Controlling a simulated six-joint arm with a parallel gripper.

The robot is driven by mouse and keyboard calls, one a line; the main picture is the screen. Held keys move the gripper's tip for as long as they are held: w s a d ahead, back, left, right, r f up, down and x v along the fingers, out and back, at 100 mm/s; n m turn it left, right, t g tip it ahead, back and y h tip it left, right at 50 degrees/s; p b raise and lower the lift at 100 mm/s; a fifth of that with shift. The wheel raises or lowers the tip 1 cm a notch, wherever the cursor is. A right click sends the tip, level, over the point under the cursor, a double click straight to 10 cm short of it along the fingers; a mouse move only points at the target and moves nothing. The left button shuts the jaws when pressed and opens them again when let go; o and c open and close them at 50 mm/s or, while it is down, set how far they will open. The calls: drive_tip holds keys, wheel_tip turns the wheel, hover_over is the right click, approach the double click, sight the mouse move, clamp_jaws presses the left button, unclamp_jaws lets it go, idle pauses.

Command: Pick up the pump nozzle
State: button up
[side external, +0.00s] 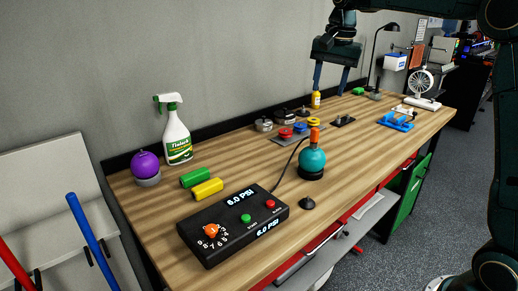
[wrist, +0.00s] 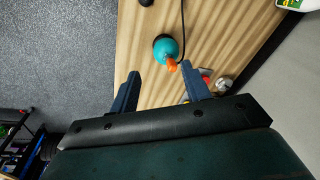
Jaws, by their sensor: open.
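The orange pump nozzle (side external: 315,135) sits on top of a teal ball (side external: 312,160), which rests in a dark ring stand on the wooden bench. A black hose runs from near the nozzle toward the black pump box (side external: 232,226). My gripper (side external: 329,92) is open and empty, pointing down above the bench, higher than the nozzle and farther back along the bench. In the wrist view the nozzle (wrist: 172,65) and the ball (wrist: 166,48) appear just beyond the open fingertips (wrist: 160,70), between their lines. No finger visibly touches the nozzle.
A spray bottle (side external: 177,134), a purple ball (side external: 146,167) and green and yellow blocks (side external: 207,188) stand at the left. A dark cone (side external: 307,203) lies near the front edge. Weights on a plate (side external: 299,136) and blue clamps (side external: 396,122) are farther back.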

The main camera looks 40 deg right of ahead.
sight(314, 138)
drive_tip(key=w+d+f+m+g, duration=0.1)
drive_tip(key=w+d+f+m, duration=0.4)
drive_tip(key=w+d+f, duration=0.3)
drive_tip(key=shift+w+d+m+g, duration=0.3)
drive_tip(key=shift+w+d+g, duration=0.1)
drive_tip(key=shift+d, duration=0.15)
drive_tip(key=shift+f, duration=0.2)
drive_tip(key=shift+f, duration=4.2)
drive_tip(key=shift+a+f, duration=0.1)
drive_tip(key=f, duration=0.3)
drive_tip(key=shift+a+f, duration=0.15)
drive_tip(key=shift+a, duration=0.05)
drive_tip(key=shift+f, duration=0.85)
drive_tip(key=shift+c, duration=0.5)
